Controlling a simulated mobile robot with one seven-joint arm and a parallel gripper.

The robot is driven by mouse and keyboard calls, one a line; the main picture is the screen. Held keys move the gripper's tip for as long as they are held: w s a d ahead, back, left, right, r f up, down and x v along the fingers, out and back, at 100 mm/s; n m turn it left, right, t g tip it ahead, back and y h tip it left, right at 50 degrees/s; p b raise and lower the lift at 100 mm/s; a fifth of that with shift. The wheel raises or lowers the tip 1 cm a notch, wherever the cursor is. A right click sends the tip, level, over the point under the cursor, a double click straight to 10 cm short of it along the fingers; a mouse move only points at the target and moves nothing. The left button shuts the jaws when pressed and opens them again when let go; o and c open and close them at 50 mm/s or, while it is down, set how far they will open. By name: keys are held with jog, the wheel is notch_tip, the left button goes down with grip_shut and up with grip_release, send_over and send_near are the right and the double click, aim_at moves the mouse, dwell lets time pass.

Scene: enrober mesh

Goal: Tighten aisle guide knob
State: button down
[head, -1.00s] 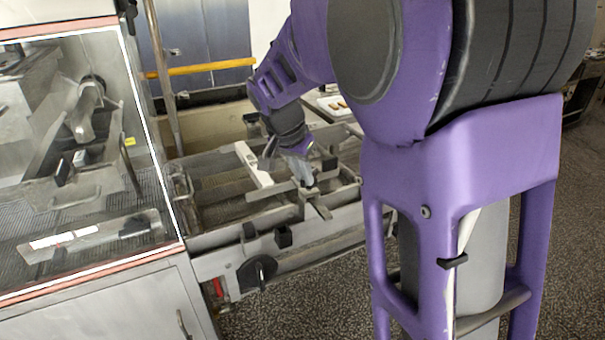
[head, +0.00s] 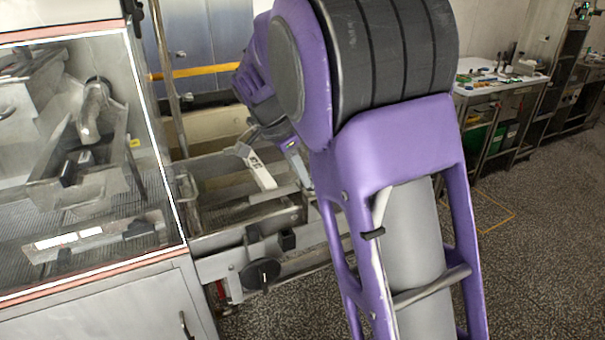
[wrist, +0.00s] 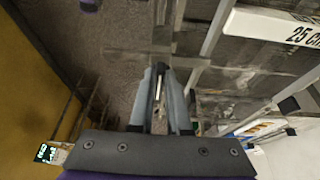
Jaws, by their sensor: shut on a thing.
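My gripper (wrist: 160,78) has its two grey fingers close together, with a thin pale metal piece (wrist: 158,88) between them. It appears to be the aisle guide knob, though its shape is mostly hidden by the fingers. In the head view my gripper (head: 298,168) points down over the conveyor frame, and my arm hides its right side. The white guide bar (head: 261,172) lies just left of the gripper. In the wrist view this bar (wrist: 272,24) is at upper right, with part of a "25" label. Metal cross rails (wrist: 150,52) run just beyond the fingertips.
A glass-fronted machine (head: 85,160) stands at left beside the conveyor frame. Black knobs, including a large round one (head: 260,273), are on the frame's front side. A yellow rail (head: 205,70) runs behind. A worktable (head: 500,85) stands far right; speckled floor between is open.

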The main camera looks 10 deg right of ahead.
dwell(0.4)
jog(key=c, duration=0.9)
grip_release()
jog(key=shift+r, duration=0.1)
jog(key=p+v, duration=0.2)
jog(key=v, duration=1.5)
jog(key=shift+a, duration=0.2)
